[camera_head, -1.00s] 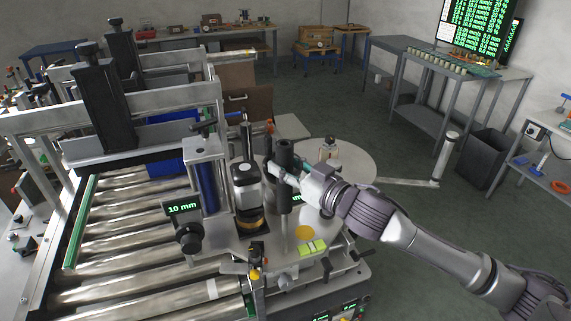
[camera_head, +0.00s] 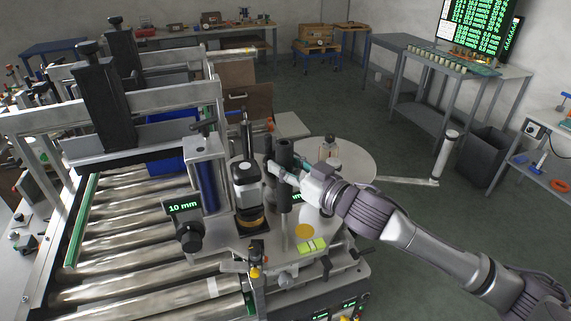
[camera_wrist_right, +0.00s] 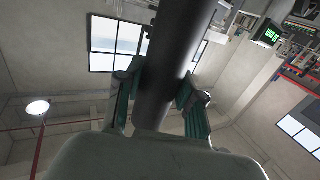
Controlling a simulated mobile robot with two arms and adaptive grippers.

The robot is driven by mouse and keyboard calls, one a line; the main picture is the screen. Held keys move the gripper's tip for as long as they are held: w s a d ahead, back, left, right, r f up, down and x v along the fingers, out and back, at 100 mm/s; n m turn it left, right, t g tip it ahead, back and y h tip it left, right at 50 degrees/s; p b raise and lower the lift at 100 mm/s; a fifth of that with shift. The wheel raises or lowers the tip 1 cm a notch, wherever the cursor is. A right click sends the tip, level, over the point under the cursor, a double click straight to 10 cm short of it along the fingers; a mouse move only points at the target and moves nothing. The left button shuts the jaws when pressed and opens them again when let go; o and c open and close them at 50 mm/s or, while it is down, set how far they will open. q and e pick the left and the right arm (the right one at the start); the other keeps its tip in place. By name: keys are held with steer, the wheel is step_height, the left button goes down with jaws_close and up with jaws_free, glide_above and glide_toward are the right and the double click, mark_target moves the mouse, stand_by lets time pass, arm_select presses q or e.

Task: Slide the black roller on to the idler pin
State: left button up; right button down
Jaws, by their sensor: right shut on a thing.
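The black roller (camera_head: 285,178) is a long dark cylinder, held about upright above the round-edged plate of the labeller. My right gripper (camera_head: 275,170) is shut on its upper part. In the right wrist view the roller (camera_wrist_right: 173,55) runs between the two green-padded fingers (camera_wrist_right: 160,100). A thin pale upright shaft, seemingly the idler pin (camera_head: 284,232), shows directly below the roller's lower end. I cannot tell whether the roller's lower end is around the pin's tip or just above it. My left gripper is not in view.
A black-and-white labeller unit (camera_head: 247,185) stands close left of the roller, with a dark post (camera_head: 245,135) behind it. A round grey disc (camera_head: 350,160) lies behind the gripper. Conveyor rollers (camera_head: 125,240) fill the left.

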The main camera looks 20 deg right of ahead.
steer(key=shift+r, duration=0.1)
stand_by(0.3)
step_height(320, 180, down, 17)
steer(key=b, duration=1.1)
stand_by(5.3)
steer(key=c, duration=0.6)
jaws_free()
steer(key=shift+c, duration=0.2)
